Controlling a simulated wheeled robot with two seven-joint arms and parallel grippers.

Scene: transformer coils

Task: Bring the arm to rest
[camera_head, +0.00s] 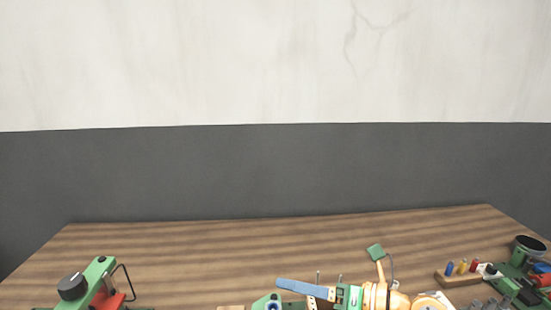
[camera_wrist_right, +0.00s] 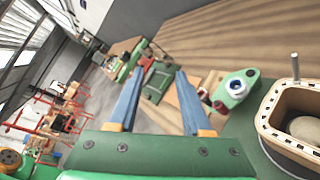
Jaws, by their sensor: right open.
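My right gripper (camera_head: 282,284) shows at the bottom of the head view, its blue fingers pointing left above the table. In the right wrist view, the same gripper (camera_wrist_right: 160,72) has its two blue fingers apart, with nothing held between them. My right arm comes in from the lower right, orange and green, partly cut off by the bottom edge. My left arm and gripper are not in the head view.
A green device (camera_head: 102,269) with a black knob stands at the left of the wooden table (camera_head: 200,250). A rack (camera_head: 457,277) of coloured pegs stands at the right. A wooden coil frame (camera_wrist_right: 268,122) and a green part (camera_wrist_right: 237,88) lie near the gripper. The table's back is clear.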

